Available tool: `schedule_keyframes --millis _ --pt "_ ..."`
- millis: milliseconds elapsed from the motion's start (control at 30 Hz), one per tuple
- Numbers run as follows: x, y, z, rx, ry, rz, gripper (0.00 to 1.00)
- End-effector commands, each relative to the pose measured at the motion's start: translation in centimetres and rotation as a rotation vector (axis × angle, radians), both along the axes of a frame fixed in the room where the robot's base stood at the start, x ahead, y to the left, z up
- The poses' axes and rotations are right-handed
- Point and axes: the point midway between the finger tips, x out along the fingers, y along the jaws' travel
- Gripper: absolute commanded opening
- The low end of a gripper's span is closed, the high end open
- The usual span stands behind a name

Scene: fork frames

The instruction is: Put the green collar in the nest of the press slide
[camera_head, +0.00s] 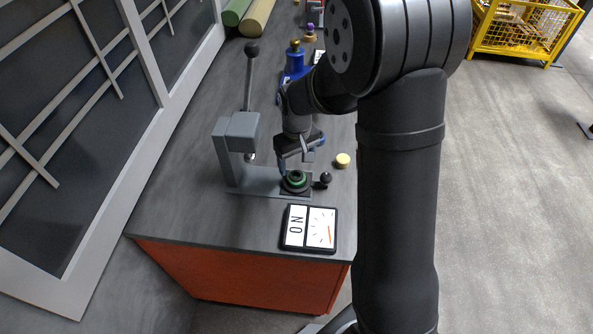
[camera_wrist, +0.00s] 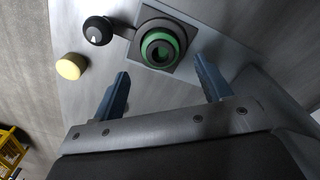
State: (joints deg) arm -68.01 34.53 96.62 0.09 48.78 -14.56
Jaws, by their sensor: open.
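The green collar (camera_head: 295,179) sits at the round nest of the dark press slide (camera_wrist: 181,69). In the wrist view the collar (camera_wrist: 178,37) shows as a green ring with a dark ring outside it and another dark ring within. I cannot tell how deep it sits. The slide's black knob (camera_head: 325,177) sticks out to the right in the head view. My gripper (camera_head: 298,160) is open and empty just above and behind the collar. In the wrist view its two fingers (camera_wrist: 161,72) are apart, with the collar beyond the gap between their tips, not touched.
The grey press (camera_head: 240,130) with its raised lever stands left of my gripper. A yellow round piece (camera_head: 342,160) lies right of the slide. A panel marked ON with a dial (camera_head: 309,228) lies in front. A blue bottle-like object (camera_head: 295,62) stands behind.

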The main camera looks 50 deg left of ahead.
Motion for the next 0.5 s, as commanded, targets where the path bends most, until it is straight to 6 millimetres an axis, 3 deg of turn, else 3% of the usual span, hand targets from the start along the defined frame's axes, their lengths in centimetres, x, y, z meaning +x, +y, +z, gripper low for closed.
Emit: schedule_keyframes --millis 200,500 --pt "0.0 0.1 4.3 0.004 -0.002 0.0 0.71" --pt "0.0 0.0 6.3 0.001 0.0 0.0 0.71"
